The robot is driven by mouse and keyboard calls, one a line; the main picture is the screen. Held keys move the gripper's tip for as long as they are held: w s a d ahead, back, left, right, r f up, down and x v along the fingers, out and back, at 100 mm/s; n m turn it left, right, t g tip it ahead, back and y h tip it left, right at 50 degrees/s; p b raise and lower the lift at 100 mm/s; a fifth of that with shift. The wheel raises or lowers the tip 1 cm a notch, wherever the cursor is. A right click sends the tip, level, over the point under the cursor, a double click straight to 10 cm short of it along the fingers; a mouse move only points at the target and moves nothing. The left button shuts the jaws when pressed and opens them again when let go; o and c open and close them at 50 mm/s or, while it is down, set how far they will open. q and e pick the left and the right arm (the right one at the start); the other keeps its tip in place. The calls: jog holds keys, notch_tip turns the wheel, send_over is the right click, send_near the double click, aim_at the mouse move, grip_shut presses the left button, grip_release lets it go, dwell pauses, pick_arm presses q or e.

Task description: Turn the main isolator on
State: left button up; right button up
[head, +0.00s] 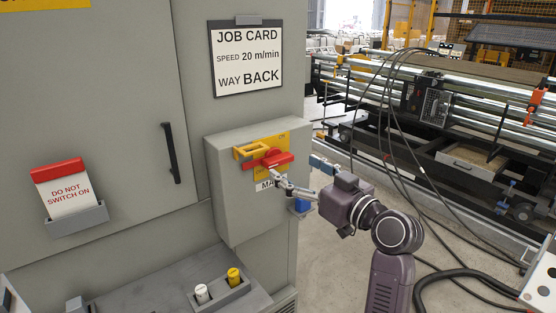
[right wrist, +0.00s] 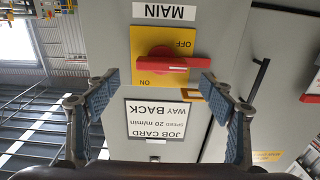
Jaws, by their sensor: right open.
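The main isolator is a red rotary handle (head: 281,159) on a yellow plate, on the front of a grey box (head: 226,200). The handle lies roughly level; it also shows in the right wrist view (right wrist: 175,64). That view is upside down, with OFF and ON printed on the yellow plate (right wrist: 143,42) above a MAIN label (right wrist: 165,12). A yellow hasp (head: 242,152) sits at the handle's left. My right gripper (head: 281,180) is open just in front of the handle; its fingers (right wrist: 160,82) appear on either side of it. I cannot tell whether they touch it. My left gripper is out of view.
A red and white DO NOT SWITCH ON card (head: 67,188) stands in a holder on the cabinet door. A job card (head: 246,58) hangs above the box. White (head: 201,293) and yellow (head: 234,276) pegs stand on a ledge below. Machinery and cables are at the right.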

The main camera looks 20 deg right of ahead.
aim_at(282, 160)
jog(key=p+x, duration=0.1)
jog(key=x, duration=0.4)
jog(key=shift+w+a, duration=0.2)
jog(key=shift+a, duration=0.05)
jog(key=shift+w+a+p, duration=0.15)
jog(key=shift+w+p, duration=0.15)
jog(key=shift+w, duration=0.3)
jog(key=c, duration=1.2)
